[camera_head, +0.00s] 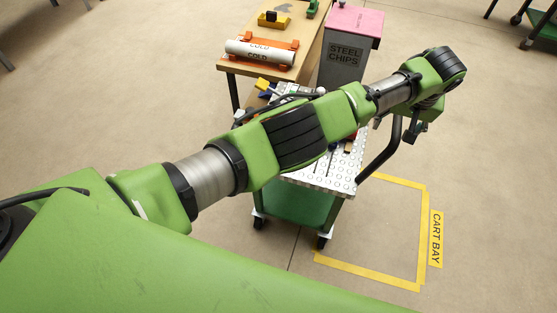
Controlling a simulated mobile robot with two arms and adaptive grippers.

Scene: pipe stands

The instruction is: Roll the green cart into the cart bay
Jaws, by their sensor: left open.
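The green cart (300,206) stands in the middle of the camera_head view. My right gripper is out of view.
Small items lie on the cart top. Floor is clear right of the bay. Another cart (540,27) stands far right.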

